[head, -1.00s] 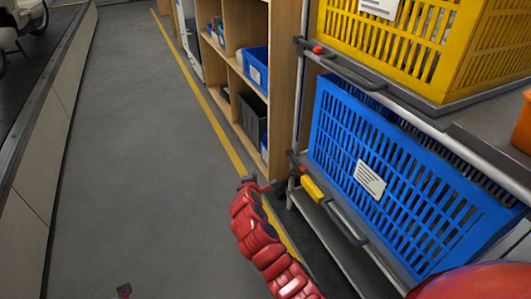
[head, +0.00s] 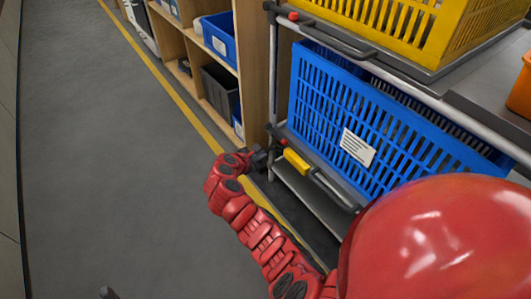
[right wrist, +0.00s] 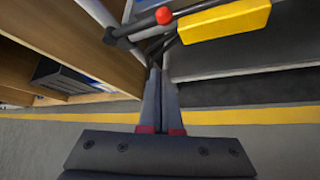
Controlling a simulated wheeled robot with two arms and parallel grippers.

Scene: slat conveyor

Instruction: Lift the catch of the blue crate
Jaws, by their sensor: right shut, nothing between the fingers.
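The blue crate (head: 400,125) stands on the lower shelf of a rack in the head view, with a white label on its front. At its lower left corner is a dark catch with a red knob (head: 283,142), beside a yellow block (head: 296,161). In the right wrist view the red knob (right wrist: 163,15) and yellow block (right wrist: 225,20) are close beyond the fingertips. My right gripper (head: 262,157) is shut and empty, just left of and slightly below the catch; its fingers (right wrist: 155,72) point toward it. Contact cannot be told. Only a small dark tip of my left gripper (head: 108,293) shows.
A yellow crate (head: 400,25) stands on the shelf above, with its own red knob (head: 293,16). A grey handle (head: 335,190) runs along the lower shelf front. A wooden shelf unit (head: 250,70) stands behind. The grey floor (head: 100,150) on the left is clear.

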